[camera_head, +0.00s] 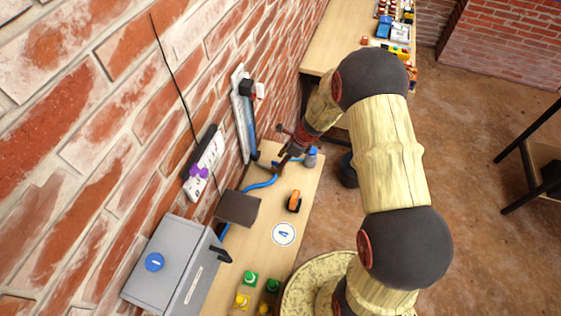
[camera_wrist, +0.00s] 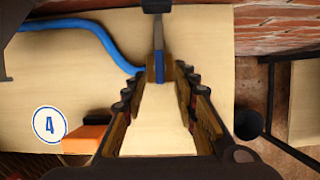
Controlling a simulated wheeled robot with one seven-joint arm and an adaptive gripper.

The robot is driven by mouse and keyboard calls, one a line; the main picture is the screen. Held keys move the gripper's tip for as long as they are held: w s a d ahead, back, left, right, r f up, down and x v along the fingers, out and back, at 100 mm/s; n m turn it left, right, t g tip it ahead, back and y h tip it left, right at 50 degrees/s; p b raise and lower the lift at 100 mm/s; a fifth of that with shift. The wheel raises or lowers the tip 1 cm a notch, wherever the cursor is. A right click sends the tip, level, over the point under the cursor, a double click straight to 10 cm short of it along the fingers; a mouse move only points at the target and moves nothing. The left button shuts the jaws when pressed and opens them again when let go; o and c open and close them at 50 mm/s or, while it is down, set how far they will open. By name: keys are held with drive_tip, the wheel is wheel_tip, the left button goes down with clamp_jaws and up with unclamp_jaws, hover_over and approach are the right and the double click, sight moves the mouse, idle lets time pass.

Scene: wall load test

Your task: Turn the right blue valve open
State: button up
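In the wrist view a small brown fitting with a blue strip, which looks like the blue valve (camera_wrist: 159,70), lies at the tips of my gripper (camera_wrist: 160,82). A grey rod runs from it up to a dark block at the top edge. My gripper's two fingers stand apart on either side of the fitting, with bare table between them; contact cannot be made out. A blue hose (camera_wrist: 100,32) ends beside the fitting. In the head view my gripper (camera_head: 290,150) is at the table's far end, and the valve is mostly hidden there. A blue-grey cylinder (camera_head: 311,157) stands just right of it.
The narrow wooden table (camera_head: 262,258) runs along a brick wall. It bears an orange-and-black item (camera_head: 294,201), a round "4" label (camera_head: 283,234), a dark block (camera_head: 238,207), a grey box (camera_head: 180,265) and coloured buttons (camera_head: 250,279). A black bucket (camera_head: 348,170) is on the floor.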

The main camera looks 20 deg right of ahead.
drive_tip(key=shift+x, duration=1.2)
drive_tip(key=shift+c, duration=1)
clamp_jaws()
